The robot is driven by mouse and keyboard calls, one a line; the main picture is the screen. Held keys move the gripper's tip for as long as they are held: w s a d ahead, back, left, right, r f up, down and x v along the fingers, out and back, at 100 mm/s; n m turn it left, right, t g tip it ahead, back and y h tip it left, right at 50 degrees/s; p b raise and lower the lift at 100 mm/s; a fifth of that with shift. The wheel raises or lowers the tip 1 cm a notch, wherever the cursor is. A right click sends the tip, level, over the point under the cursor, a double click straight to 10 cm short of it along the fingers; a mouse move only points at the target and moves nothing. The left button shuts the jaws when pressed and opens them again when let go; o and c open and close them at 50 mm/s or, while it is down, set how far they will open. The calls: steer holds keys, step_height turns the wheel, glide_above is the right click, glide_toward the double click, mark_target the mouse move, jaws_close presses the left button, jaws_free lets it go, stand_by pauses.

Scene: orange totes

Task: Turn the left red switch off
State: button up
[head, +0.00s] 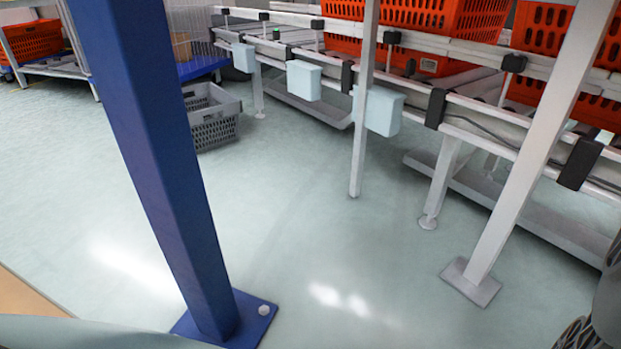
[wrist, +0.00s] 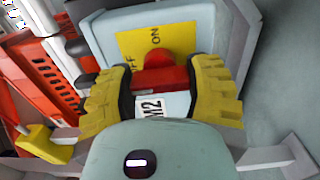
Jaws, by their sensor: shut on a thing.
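In the wrist view a red rotary switch (wrist: 158,61) sits on a yellow plate (wrist: 133,42) marked ON and OFF, on the front of a grey box (wrist: 95,37). A white label (wrist: 150,104) reading M2 is by the switch. My gripper (wrist: 161,76), with its yellow fingers, is shut on the red switch, one finger on each side. The fingers and my wrist hide part of the box. I cannot tell which mark the switch points to. The head view shows neither the red switch nor my gripper clearly.
In the head view a blue post (head: 155,160) stands close at left. A conveyor frame (head: 455,105) carries orange totes (head: 430,15), with pale boxes (head: 377,111) along its side. A white post (head: 540,140) stands at right. A grey crate (head: 212,117) is on the floor. The middle floor is clear.

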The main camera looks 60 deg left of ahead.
steer(key=o, duration=1.2)
steer(key=s, duration=1.2)
steer(key=shift+d, duration=0.4)
